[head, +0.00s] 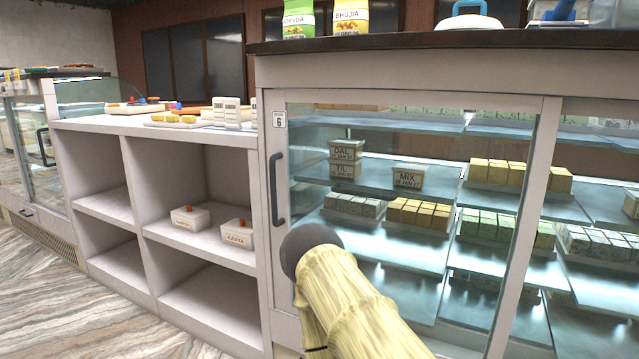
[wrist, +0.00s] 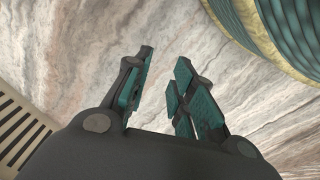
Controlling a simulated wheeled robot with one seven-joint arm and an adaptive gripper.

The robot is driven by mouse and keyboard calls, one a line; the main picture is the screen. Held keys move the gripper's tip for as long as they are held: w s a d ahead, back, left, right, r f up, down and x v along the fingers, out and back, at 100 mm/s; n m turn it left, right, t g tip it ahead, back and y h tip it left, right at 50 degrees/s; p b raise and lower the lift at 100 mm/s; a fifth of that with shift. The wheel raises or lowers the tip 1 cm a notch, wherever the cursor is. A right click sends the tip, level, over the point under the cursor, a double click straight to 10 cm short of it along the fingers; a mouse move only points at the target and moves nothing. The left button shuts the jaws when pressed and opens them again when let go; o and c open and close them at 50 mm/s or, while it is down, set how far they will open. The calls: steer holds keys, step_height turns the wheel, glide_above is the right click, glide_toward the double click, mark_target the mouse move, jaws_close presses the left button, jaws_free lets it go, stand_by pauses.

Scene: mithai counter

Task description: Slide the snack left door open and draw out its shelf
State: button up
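The snack cabinet's left glass door (head: 400,215) has a pale frame and a dark vertical handle (head: 277,188) on its left side. The door looks shut. Behind the glass are several shelves (head: 375,178) with labelled tubs and rows of packed sweets; the shelves sit inside the cabinet. My arm (head: 345,295) is in front of the lower part of the door and hides some of it. My gripper (wrist: 165,75) shows in the wrist view with its fingers apart and nothing between them, over the floor. The gripper's fingers are not visible in the head view.
White open shelving (head: 160,200) stands left of the cabinet, with two lidded boxes (head: 190,217) on its middle shelf. Another glass case (head: 30,150) is at the far left. The marbled floor (head: 60,290) is clear at the lower left.

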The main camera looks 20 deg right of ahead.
steer(key=w+d+r+t+p, duration=0.25)
steer(key=w+r+p, duration=0.35)
steer(key=w, duration=0.4)
steer(key=w+d+r+t+p, duration=0.1)
steer(key=w+r+t+p, duration=0.3)
steer(key=w+r, duration=0.45)
steer(key=n+t+y+p, duration=0.1)
steer(key=t+p, duration=1)
steer(key=p, duration=1.2)
glide_toward(275, 188)
steer(key=w, duration=0.7)
steer(key=w+p, duration=0.1)
steer(key=w, duration=0.3)
steer(key=shift+a+f, duration=0.1)
steer(key=shift+a, duration=0.25)
steer(key=shift+c, duration=0.2)
jaws_close()
